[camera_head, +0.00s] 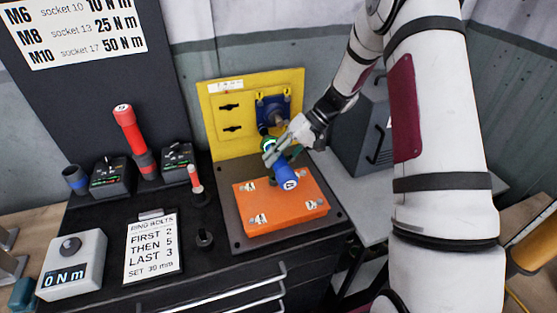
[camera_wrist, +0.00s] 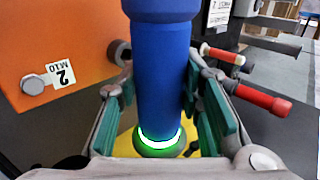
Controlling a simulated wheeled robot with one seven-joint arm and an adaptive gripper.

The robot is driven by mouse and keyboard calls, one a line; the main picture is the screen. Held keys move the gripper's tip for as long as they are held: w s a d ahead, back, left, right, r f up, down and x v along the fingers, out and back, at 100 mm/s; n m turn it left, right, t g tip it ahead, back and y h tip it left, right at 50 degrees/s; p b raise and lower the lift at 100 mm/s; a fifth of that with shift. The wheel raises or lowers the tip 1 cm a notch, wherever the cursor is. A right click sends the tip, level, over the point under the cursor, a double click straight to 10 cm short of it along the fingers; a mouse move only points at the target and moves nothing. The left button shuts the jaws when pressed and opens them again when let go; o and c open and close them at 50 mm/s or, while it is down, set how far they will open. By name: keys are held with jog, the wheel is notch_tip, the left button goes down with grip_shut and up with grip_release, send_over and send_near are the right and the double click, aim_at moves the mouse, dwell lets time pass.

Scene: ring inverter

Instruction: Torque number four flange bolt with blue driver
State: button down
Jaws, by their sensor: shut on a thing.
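The blue driver (camera_wrist: 162,70) is between the green-padded fingers of my gripper (camera_wrist: 158,95), which is shut on it. A ring on the driver glows green in the wrist view. In the head view the driver (camera_head: 292,181) is tilted over the far part of an orange block (camera_head: 280,212), its capped end toward the camera; my gripper (camera_head: 277,150) holds it near the yellow panel (camera_head: 225,140). The block has labelled bolts near its corners; one bolt (camera_wrist: 33,85) is tagged "2 M10" in the wrist view. No number-four label is readable. The driver's working tip is hidden.
A red driver (camera_head: 127,125) and a smaller red-handled tool (camera_head: 195,180) stand at left. A blue unit (camera_head: 273,107) is on the yellow panel. A placard (camera_head: 151,248) reads "first 2 then 5 last 3". A display box (camera_head: 70,268) reads "0 N m". A grey cabinet (camera_head: 360,125) stands right.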

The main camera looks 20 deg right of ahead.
aim_at(282, 167)
jog(key=shift+w+r+b, duration=0.1)
jog(key=shift+w+b, duration=0.45)
jog(key=shift+w, duration=0.3)
dwell(1.1)
jog(key=shift+s+p, duration=1.6)
jog(key=shift+s, duration=1)
